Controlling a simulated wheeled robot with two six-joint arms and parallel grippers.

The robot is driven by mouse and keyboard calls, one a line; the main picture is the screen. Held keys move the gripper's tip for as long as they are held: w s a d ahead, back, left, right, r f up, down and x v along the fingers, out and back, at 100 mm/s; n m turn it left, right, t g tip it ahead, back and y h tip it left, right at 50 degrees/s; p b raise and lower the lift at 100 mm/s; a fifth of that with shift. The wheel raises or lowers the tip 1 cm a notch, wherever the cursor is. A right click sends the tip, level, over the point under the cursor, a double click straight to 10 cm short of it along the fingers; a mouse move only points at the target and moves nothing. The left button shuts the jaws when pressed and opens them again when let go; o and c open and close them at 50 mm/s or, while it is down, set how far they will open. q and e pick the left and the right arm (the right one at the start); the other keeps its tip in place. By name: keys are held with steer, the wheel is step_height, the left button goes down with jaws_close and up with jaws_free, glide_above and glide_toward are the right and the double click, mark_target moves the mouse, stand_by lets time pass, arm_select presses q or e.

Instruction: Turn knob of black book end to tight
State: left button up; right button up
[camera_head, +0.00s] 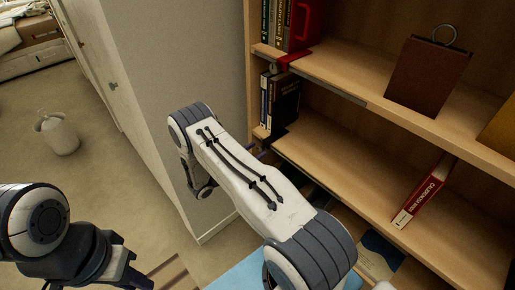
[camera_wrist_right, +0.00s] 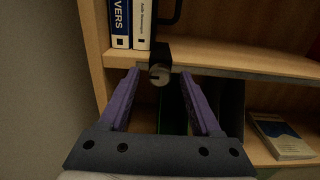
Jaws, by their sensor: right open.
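The black book end (camera_wrist_right: 160,56) is clamped over the shelf's front edge beside upright books in the right wrist view. Its round metallic knob (camera_wrist_right: 159,75) hangs below the edge, with a slot or mark on its face. My right gripper (camera_wrist_right: 164,78) is open, its purple fingers on either side of the knob with gaps visible; contact is not seen. In the head view the black book end (camera_head: 286,100) stands on the middle shelf, and my right arm mostly hides the gripper and the knob. My left gripper (camera_head: 137,281) is at the bottom left, partly cut off.
A red book end (camera_head: 304,25) stands on the shelf above. The wooden bookcase (camera_head: 348,132) holds a leaning red book (camera_head: 424,192) and a brown binder (camera_head: 428,76). A wall (camera_head: 196,45) is close on the left.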

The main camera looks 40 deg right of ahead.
steer(key=shift+d, duration=0.75)
jaws_close()
